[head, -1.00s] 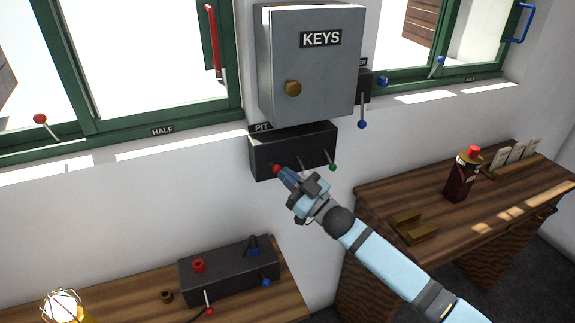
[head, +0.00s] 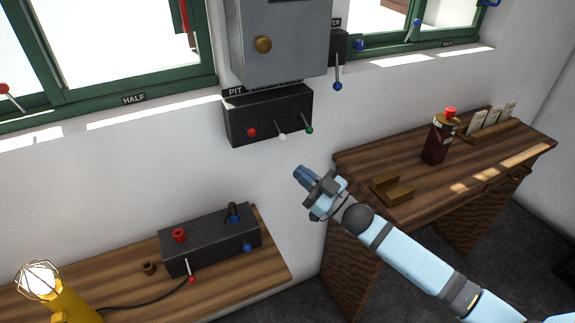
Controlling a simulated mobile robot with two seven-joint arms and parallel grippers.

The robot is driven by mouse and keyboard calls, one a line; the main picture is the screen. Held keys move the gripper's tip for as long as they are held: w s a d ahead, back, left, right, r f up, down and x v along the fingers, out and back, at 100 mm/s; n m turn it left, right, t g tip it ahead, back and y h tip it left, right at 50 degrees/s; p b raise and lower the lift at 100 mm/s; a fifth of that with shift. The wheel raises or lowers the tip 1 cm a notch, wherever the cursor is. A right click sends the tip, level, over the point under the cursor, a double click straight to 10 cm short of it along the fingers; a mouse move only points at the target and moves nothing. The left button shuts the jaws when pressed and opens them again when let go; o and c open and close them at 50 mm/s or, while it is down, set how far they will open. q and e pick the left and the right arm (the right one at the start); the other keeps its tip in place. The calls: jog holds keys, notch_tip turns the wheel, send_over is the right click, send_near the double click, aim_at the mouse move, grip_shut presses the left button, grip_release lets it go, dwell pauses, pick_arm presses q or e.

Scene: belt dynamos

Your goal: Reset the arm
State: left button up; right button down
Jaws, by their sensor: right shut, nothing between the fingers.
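My right arm comes in from the lower right in the head view. Its gripper (head: 301,174) is shut and empty, in the air in front of the white wall. It is below and right of the black PIT lever box (head: 268,118) and apart from it. The box has a red knob (head: 252,132), a white knob (head: 283,137) and a green knob (head: 309,130) along its lower front. My left gripper is not in view.
A grey cabinet (head: 285,45) hangs above the PIT box. The right desk (head: 430,178) holds a dark red bottle (head: 440,140) and a brass holder (head: 391,190). The left bench (head: 268,275) holds a black control box (head: 208,246) and a yellow lamp (head: 70,303).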

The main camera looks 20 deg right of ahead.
jog(key=shift+v, duration=0.8)
jog(key=shift+r, duration=0.1)
jog(key=shift+s, duration=0.1)
